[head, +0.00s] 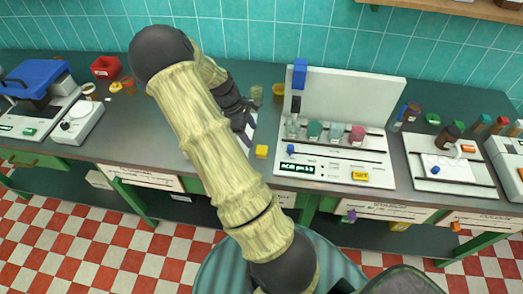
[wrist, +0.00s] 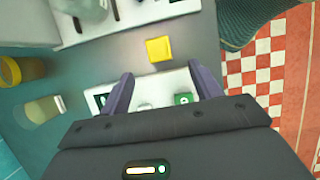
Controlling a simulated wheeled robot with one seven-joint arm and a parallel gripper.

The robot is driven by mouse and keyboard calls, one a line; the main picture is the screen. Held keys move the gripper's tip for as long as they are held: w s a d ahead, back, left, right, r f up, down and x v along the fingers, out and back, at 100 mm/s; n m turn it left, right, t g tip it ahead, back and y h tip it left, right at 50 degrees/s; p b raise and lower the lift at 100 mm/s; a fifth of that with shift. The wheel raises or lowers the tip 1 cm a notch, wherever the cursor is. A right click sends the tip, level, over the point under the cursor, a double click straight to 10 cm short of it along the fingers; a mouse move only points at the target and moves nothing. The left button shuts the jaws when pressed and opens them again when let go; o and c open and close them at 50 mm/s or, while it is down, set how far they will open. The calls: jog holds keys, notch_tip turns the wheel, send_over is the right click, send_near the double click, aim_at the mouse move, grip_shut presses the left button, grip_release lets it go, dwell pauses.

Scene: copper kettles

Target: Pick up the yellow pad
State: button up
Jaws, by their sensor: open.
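The yellow pad (head: 262,151) is a small square block lying on the dark counter, left of the large white panel station. In the wrist view the pad (wrist: 160,49) lies just beyond the fingertips and roughly centred between them. My gripper (wrist: 160,80) is open and empty, with its two purple-grey fingers apart on either side. In the head view my gripper (head: 246,118) is partly hidden behind my arm and sits left of and behind the pad. The pad is not between the fingers.
A white device with a green button (wrist: 184,99) lies under the fingers. The white panel station (head: 345,110) with several jars stands right of the pad. The counter's front edge is close to the pad.

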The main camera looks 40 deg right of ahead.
aim_at(261, 149)
jog(key=shift+x, duration=1.55)
jog(key=shift+p+x, duration=1)
jog(key=shift+x, duration=1.6)
jog(key=shift+d, duration=0.1)
jog(key=shift+r, duration=0.1)
jog(key=c, duration=1)
